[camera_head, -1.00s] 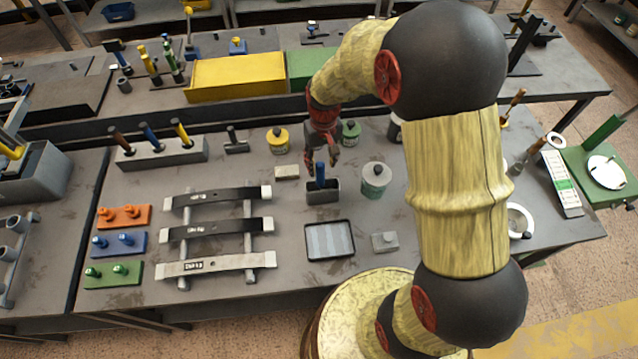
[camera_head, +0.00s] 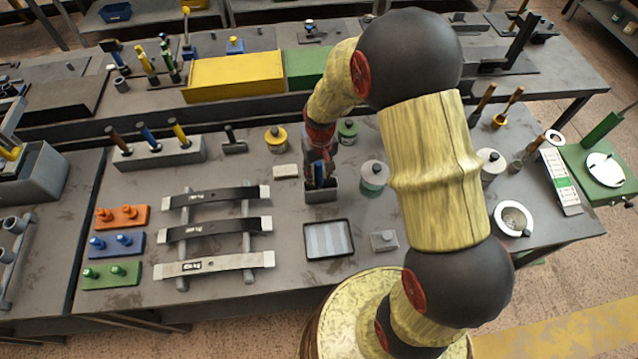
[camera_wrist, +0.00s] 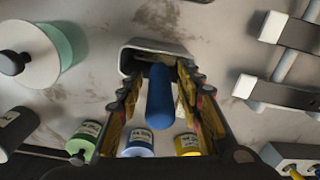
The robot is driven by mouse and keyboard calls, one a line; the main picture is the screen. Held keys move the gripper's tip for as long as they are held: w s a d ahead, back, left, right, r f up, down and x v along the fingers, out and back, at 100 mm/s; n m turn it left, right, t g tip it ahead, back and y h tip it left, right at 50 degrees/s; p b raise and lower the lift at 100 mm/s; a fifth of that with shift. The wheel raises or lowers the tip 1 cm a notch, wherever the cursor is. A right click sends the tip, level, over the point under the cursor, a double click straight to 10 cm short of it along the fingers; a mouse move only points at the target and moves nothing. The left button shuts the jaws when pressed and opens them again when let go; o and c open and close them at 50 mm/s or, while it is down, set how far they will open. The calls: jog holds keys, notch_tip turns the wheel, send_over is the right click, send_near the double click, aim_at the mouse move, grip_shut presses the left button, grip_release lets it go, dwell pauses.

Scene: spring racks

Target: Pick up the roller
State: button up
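The roller shows as a blue handle (camera_wrist: 160,98) standing up in a grey box-shaped holder (camera_wrist: 150,46). Its lower part is hidden inside the holder. In the head view the holder (camera_head: 321,196) stands mid-bench, and the blue handle is partly hidden by my gripper (camera_head: 319,174). In the wrist view my gripper (camera_wrist: 159,80) is open. Its two fingers are on either side of the blue handle, with gaps visible between handle and fingers. The fingertips are close to the holder's rim; whether they touch it I cannot tell.
A white-lidded jar (camera_head: 373,177) stands just right of the holder. A small pale block (camera_head: 285,171) lies to its left. A dark-rimmed tray (camera_head: 329,239) lies in front. A rack with flat springs (camera_head: 214,228) is at left. Yellow (camera_head: 276,140) and green (camera_head: 347,131) jars stand behind.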

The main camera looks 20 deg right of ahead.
grip_shut()
jog(key=shift+r, duration=0.1)
dwell(0.4)
